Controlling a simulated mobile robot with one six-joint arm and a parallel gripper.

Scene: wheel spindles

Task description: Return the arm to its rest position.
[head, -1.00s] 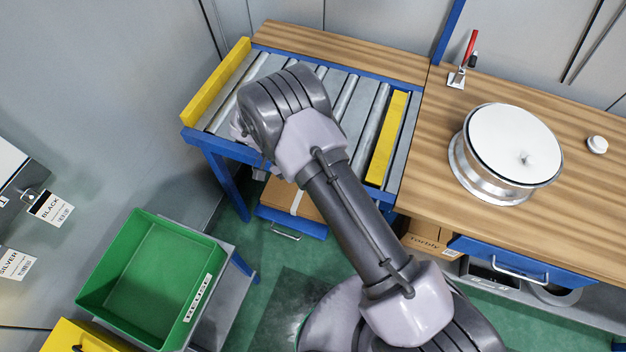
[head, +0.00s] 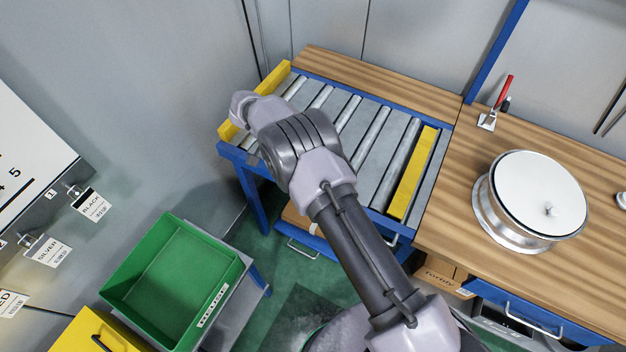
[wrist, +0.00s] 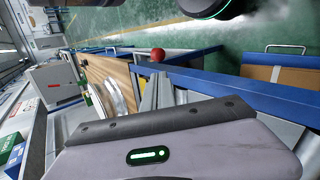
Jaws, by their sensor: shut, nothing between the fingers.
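My arm reaches from the bottom of the head view up and left to the roller conveyor (head: 362,125). Its end, with my gripper (head: 242,108), is over the conveyor's left end, near the yellow end bar. The fingers cannot be made out there. In the wrist view a pale housing with a green light and a dark screwed edge, part of my gripper (wrist: 165,122), fills the bottom. My gripper is shut and holds nothing.
A silver wheel (head: 530,200) with a white top lies on the wooden bench (head: 455,215), beside a red-handled clamp (head: 497,103). A green bin (head: 170,280) stands at lower left, near hanging label tags (head: 90,205). The conveyor rollers hold no object that I can see.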

